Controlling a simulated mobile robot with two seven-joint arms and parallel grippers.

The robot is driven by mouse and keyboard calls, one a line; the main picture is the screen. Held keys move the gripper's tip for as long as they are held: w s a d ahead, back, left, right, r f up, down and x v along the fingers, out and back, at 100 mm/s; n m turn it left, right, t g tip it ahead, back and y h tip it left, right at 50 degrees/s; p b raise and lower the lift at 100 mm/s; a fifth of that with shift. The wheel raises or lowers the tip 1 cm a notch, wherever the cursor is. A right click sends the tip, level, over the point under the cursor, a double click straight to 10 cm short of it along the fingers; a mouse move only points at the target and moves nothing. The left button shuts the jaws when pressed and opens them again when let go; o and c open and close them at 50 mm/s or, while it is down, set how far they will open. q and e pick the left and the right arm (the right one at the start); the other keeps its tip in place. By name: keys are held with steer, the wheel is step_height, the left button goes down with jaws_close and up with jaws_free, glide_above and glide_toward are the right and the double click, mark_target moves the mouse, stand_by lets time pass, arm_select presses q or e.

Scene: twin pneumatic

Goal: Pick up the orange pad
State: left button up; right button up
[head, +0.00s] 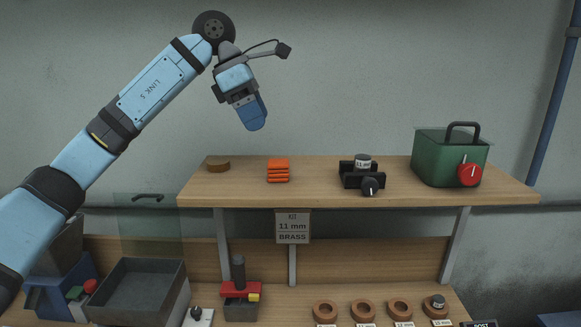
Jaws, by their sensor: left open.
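The orange pad (278,171) sits on the wooden upper shelf (330,198), left of its middle. It looks like a small block with several stacked orange layers. My left gripper (252,115) hangs in the air above and a little left of the pad, clearly apart from it. Its blue finger points down, and the gripper is open and holds nothing that I can see. The second finger is hard to make out from this side. My right gripper is not in view.
On the shelf are a brown disc (218,165), a black fixture (361,179) and a green box (448,158) with a red knob. The shelf is clear around the pad. Below stand a grey bin (140,290), a red-topped device (240,290) and several brown rings (363,311).

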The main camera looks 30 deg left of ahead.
mark_target(276, 161)
arm_select(q)
steer(key=shift+y, duration=0.4)
steer(key=x, duration=0.5)
steer(key=shift+w+a+f+p, duration=0.1)
steer(key=shift+a+f+p, duration=0.05)
steer(key=shift+f+p, duration=0.15)
steer(key=shift+w+f, duration=0.1)
steer(key=shift+f, duration=0.35)
steer(key=x, duration=0.1)
steer(key=p+x, duration=0.1)
steer(key=x, duration=0.3)
steer(key=shift+w+d, duration=0.25)
steer(key=shift+d, duration=0.15)
steer(key=c, duration=1)
